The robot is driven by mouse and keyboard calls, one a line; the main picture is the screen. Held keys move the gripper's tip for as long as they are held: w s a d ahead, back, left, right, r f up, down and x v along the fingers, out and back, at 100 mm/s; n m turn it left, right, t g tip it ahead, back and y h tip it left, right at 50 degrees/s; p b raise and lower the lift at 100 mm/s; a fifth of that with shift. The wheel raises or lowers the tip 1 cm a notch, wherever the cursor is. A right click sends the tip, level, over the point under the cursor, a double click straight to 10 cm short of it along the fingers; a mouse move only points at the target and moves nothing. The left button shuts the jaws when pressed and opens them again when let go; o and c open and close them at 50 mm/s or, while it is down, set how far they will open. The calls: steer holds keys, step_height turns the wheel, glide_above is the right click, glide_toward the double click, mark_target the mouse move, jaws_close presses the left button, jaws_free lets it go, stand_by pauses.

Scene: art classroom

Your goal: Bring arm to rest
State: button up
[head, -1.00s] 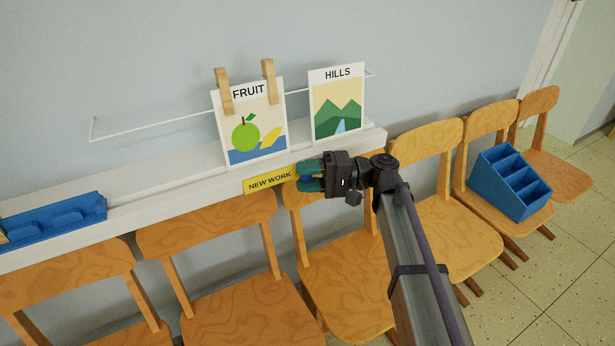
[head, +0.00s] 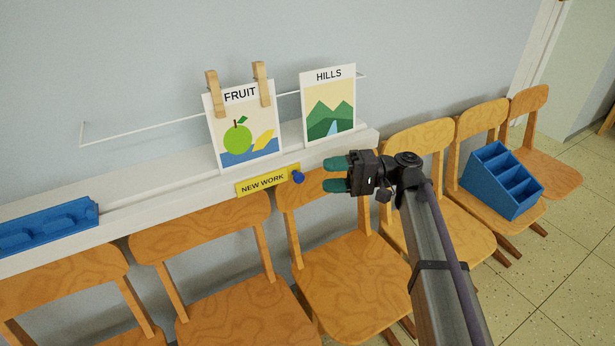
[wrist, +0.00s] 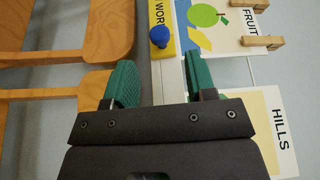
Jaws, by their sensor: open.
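My gripper (head: 338,174) is open and empty, with two green fingertips pointing left in the head view. It is in front of the white ledge, to the right of the yellow NEW WORK label (head: 262,184). A blue knob or pin (head: 298,177) is at the label's right end, apart from the fingers. In the wrist view the two green fingers (wrist: 160,84) stand wide apart with nothing between them but the ledge edge, and the blue pin (wrist: 159,36) lies ahead of them.
The FRUIT picture (head: 244,140), held by two wooden clips, and the HILLS picture (head: 330,118) stand on the ledge (head: 150,202). A blue tray (head: 48,229) is at left. Several wooden chairs (head: 345,275) line the wall below. A blue compartment box (head: 502,182) sits on one chair.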

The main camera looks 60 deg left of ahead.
steer(key=v, duration=0.3)
steer(key=shift+w, duration=0.1)
